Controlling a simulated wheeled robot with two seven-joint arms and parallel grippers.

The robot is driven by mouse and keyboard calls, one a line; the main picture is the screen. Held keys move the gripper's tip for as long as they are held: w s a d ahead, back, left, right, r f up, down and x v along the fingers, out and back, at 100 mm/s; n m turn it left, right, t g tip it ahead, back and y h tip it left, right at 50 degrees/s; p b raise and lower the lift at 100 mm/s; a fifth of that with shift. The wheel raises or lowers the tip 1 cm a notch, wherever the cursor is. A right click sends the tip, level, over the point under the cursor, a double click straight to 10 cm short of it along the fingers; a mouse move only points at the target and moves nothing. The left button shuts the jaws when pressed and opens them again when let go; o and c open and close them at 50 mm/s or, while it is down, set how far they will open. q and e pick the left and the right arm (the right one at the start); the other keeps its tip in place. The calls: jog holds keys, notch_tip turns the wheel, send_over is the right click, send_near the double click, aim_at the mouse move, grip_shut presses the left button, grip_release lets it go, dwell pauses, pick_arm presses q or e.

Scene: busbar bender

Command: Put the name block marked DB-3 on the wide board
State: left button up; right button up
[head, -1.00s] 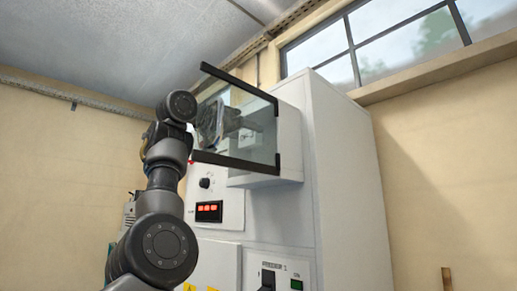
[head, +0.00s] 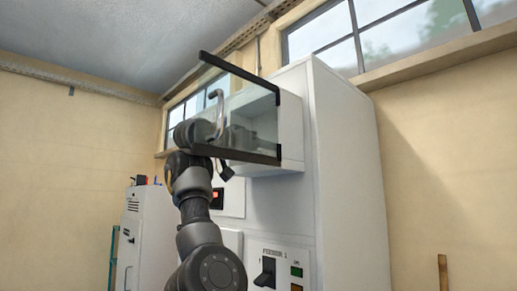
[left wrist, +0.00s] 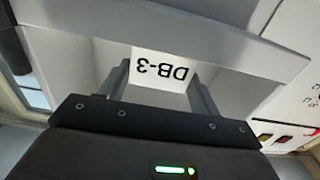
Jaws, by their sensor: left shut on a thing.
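The name block marked DB-3 (left wrist: 162,72) is white with black letters, upside down in the left wrist view. My left gripper (left wrist: 160,90) is shut on it, one finger on each side. In the head view my left gripper (head: 240,136) is dim behind the glass door, in front of the white box on the cabinet. The block cannot be made out there. I cannot identify the wide board in either view. My right gripper is not in view.
The open glass door (head: 218,112) with black edges stands out from the white box (head: 291,130). The tall grey cabinet (head: 345,170) carries a FEEDER 1 panel (head: 277,272) below. A smaller white cabinet (head: 150,232) stands at left.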

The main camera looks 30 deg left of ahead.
pick_arm(q)
jog(key=shift+w, duration=0.15)
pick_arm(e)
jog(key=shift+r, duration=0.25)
pick_arm(q)
jog(key=shift+s, duration=0.25)
jog(key=shift+f, duration=0.2)
jog(key=o, duration=1)
jog(key=shift+w+b, duration=0.15)
jog(key=shift+b, duration=0.15)
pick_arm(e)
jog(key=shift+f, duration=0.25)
